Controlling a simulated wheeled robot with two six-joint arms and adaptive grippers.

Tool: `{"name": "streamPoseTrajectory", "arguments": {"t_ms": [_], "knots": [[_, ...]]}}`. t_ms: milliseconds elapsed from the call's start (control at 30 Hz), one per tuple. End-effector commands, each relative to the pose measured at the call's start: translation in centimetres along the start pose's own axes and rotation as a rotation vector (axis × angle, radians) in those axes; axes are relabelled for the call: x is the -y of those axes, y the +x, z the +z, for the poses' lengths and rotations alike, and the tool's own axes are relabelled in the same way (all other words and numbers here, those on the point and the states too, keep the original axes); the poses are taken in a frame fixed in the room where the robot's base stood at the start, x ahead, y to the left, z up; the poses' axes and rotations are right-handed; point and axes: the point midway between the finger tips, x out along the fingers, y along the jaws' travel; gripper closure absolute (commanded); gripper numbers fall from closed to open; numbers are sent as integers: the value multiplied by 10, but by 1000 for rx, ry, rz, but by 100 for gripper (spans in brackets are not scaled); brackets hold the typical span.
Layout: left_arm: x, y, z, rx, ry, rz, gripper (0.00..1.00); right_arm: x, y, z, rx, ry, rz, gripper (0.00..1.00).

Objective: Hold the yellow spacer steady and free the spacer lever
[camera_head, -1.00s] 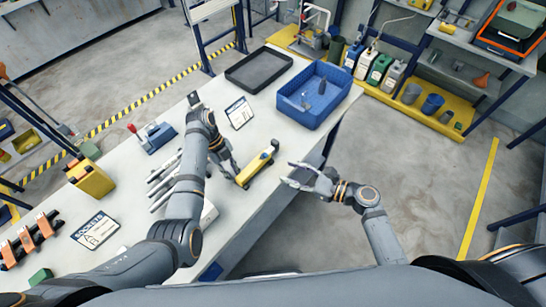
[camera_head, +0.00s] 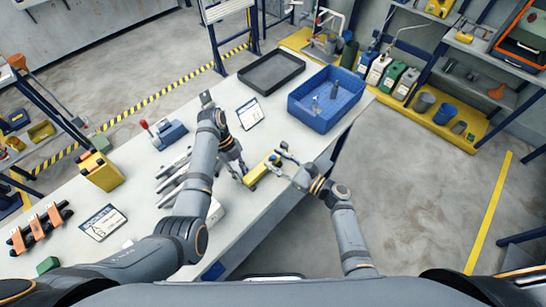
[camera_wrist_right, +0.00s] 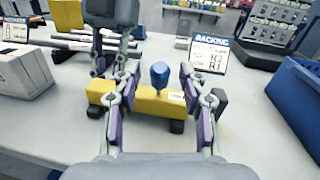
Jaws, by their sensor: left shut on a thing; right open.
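The yellow spacer (camera_head: 262,171) lies on the light bench near its front edge. It also shows in the right wrist view (camera_wrist_right: 150,105), lying crosswise with dark end pieces. The spacer lever has a blue rounded knob (camera_wrist_right: 159,74) standing up from the yellow body. My left gripper (camera_head: 245,177) is shut on the spacer at its left part; its exact grip is partly hidden. My right gripper (camera_head: 279,160) is open at the spacer's other end. In the right wrist view its fingers (camera_wrist_right: 159,83) stand on either side of the knob, apart from it.
A blue bin (camera_head: 308,115) and a black tray (camera_head: 268,84) stand farther back on the bench. Metal rods (camera_head: 172,178) and a red-knobbed blue device (camera_head: 168,134) are to the left.

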Motion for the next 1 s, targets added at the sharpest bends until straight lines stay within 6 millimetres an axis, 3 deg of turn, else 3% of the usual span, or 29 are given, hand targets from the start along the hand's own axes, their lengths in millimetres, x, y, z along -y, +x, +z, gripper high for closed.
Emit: {"name": "streamPoseTrajectory", "arguments": {"t_ms": [133, 433, 733, 1000], "knots": [[0, 0, 0, 1, -1, 0, 100, 0, 14, 0, 0, 1, 0, 57], [0, 0, 0, 0, 0, 0, 100, 0, 16, 0, -1, 0, 1, 58], [0, 0, 0, 0, 0, 0, 100, 0, 15, 0, -1, 0, 0, 99], [0, 0, 0, 0, 0, 0, 100, -1, 18, 2, -33, 3, 9, 100]]}}
